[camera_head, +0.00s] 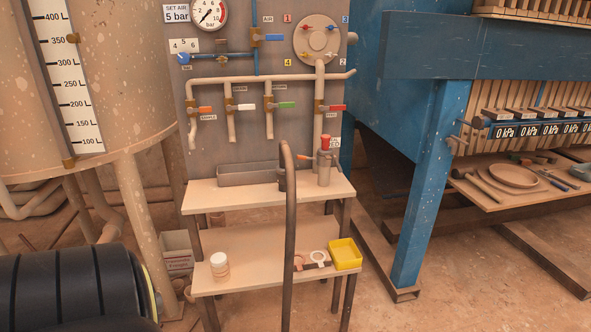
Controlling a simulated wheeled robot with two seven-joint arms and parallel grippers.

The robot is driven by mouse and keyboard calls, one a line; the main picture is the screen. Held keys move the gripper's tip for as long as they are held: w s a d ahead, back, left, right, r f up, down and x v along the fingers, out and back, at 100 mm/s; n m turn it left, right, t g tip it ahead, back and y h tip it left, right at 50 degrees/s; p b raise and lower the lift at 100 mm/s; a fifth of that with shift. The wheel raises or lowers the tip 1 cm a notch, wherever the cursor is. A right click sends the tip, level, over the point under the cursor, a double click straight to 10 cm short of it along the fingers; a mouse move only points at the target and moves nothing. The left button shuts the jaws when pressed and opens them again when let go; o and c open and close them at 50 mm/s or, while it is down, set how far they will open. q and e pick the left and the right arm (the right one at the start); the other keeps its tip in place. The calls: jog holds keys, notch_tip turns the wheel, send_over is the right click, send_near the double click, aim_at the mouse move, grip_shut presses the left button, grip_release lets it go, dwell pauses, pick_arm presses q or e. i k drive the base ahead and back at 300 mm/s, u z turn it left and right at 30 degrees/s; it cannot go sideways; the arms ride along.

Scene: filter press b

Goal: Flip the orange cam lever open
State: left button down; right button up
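A small orange lever (306,157) sticks out to the left from a grey upright fitting (324,168) on the right end of the upper bench shelf. The fitting has a red top (325,142). A curved dark post stands just left of it. The lever is small here, and I cannot tell whether it is a cam lever or whether it is open or shut. Another orange handle (204,109) sits on the leftmost valve of the pipe on the grey panel. Neither of my grippers is in view.
The curved dark post (290,235) rises in front of the bench (230,196). The lower shelf holds a yellow tray (344,254) and a white jar (219,264). A blue frame leg (428,190) stands right, a tank (100,130) left. A black banded cylinder (75,288) fills the lower left.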

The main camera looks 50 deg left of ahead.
aim_at(298, 157)
jog(key=u, duration=0.7)
jog(key=i, duration=0.7)
jog(key=u, duration=0.65)
jog(key=i, duration=0.8)
jog(key=z, duration=0.3)
